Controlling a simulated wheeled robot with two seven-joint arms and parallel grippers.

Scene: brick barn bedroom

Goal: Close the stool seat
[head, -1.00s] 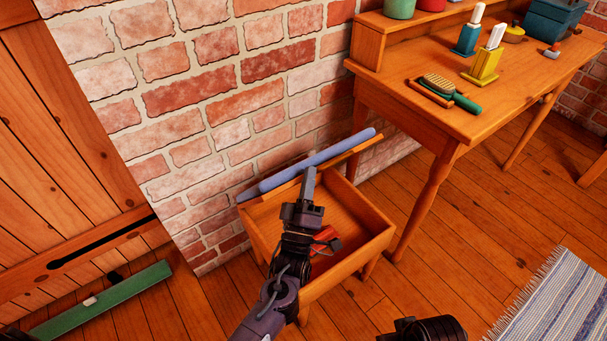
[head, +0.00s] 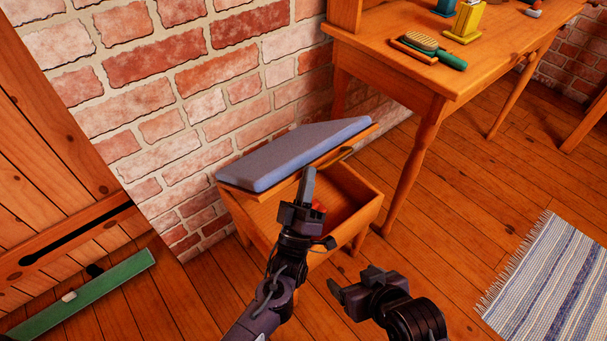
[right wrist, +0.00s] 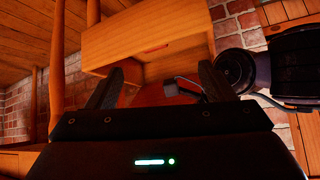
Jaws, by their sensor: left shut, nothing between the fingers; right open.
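The stool seat (head: 290,153) is a wooden lid with a blue-grey cushion. It is hinged along the wall side and tilted part way down over the wooden stool box (head: 362,205). A red thing (head: 318,207) shows inside the box, mostly hidden. My left gripper (head: 306,186) is shut and empty, its fingertips up under the lid's front edge; whether they touch it I cannot tell. My right gripper (head: 352,284) is open and empty, in front of the box and low to the right. In the right wrist view its fingers (right wrist: 160,90) are spread, with the stool box (right wrist: 150,42) beyond them.
A wooden table (head: 420,75) with a brush (head: 425,42) stands right of the stool, one leg close to the box. A brick wall (head: 200,100) is behind. A striped rug (head: 550,285) lies at right. A green bar (head: 85,292) lies at left.

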